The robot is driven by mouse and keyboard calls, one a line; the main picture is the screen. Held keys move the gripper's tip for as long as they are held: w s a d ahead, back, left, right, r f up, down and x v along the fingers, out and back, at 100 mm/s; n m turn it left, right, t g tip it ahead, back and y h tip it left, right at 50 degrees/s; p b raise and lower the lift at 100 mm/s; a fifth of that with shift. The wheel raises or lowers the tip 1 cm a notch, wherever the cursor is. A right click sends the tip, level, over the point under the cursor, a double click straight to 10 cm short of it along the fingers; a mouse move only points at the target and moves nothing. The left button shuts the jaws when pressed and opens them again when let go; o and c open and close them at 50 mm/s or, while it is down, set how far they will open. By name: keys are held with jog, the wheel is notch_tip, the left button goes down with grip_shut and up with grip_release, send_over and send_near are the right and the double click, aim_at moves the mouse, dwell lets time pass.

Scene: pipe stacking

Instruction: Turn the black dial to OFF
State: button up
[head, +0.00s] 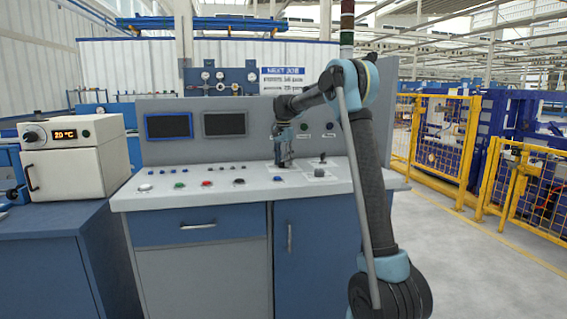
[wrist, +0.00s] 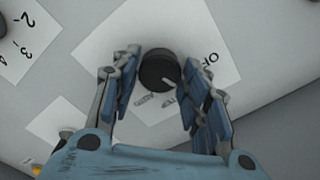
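The black dial (wrist: 158,66) is a round knob on a white label card on the console top. A short white mark on it points to the lower right in the wrist view. My gripper (wrist: 161,62) is open, with one finger on each side of the dial and narrow gaps showing. In the head view my gripper (head: 284,160) is low over the right part of the console top, and I cannot make out the dial there.
Another card with numbers (wrist: 22,38) is at the upper left in the wrist view. The grey console (head: 150,203) carries several coloured buttons (head: 207,183) and a small joystick (head: 322,158). A white oven (head: 75,160) stands at left. Yellow fencing (head: 435,135) is at right, with clear floor before it.

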jog(key=c, duration=0.3)
jog(key=shift+c, duration=0.2)
jog(key=shift+n, duration=0.4)
jog(key=n, duration=0.3)
jog(key=shift+n, duration=2.1)
jog(key=o, duration=1.1)
jog(key=shift+c, duration=0.2)
